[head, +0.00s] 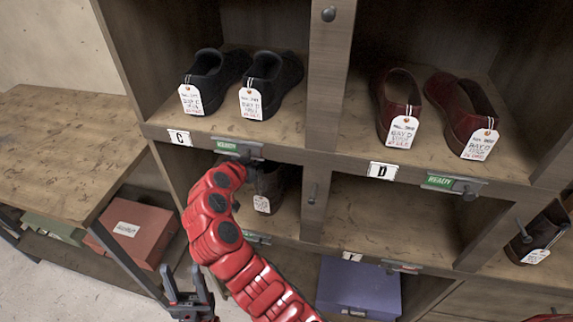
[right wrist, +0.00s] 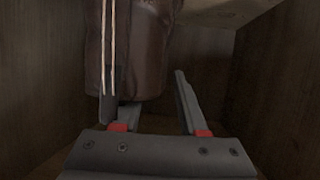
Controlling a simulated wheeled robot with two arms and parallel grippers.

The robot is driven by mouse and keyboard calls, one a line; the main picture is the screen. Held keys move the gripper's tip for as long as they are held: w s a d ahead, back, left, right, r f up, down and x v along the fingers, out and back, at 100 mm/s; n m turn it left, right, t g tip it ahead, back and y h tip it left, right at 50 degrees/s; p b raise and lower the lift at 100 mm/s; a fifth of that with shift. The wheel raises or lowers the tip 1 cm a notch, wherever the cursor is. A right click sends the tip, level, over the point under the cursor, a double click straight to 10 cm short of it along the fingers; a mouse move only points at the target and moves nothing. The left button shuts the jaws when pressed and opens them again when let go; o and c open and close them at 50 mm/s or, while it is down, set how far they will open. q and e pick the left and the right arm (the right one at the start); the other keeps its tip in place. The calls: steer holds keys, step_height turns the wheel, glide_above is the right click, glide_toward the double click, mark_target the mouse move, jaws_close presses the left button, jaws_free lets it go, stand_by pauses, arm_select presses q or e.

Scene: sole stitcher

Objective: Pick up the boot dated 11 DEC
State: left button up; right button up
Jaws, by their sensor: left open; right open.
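A dark brown boot (head: 270,180) with a white tag (head: 262,204) stands in the compartment below C; the tag's date is too small to read. In the right wrist view the brown leather boot (right wrist: 140,55) fills the upper middle, with two pale cords hanging down it. My right gripper (right wrist: 148,98) is open, its left finger overlapping the boot and its right finger just beside the boot's right edge. In the head view the right gripper is hidden inside that compartment. My left gripper (head: 187,285) is open and empty at the bottom, below the shelves.
Black shoes (head: 268,80) stand in compartment C and dark red shoes (head: 465,105) in D, all tagged. Another brown tagged boot (head: 540,232) is at the far right. A blue box (head: 358,288) sits low, a red box (head: 135,232) under the bench (head: 60,140). The compartment below D is empty.

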steer(key=shift+s+a+r, duration=0.15)
steer(key=shift+s+a, duration=0.1)
steer(key=shift+a, duration=0.15)
steer(key=shift+s+r, duration=0.1)
steer(key=shift+s, duration=0.1)
steer(key=shift+c, duration=1.2)
steer(key=shift+w, duration=0.1)
jaws_close()
steer(key=shift+d, duration=0.1)
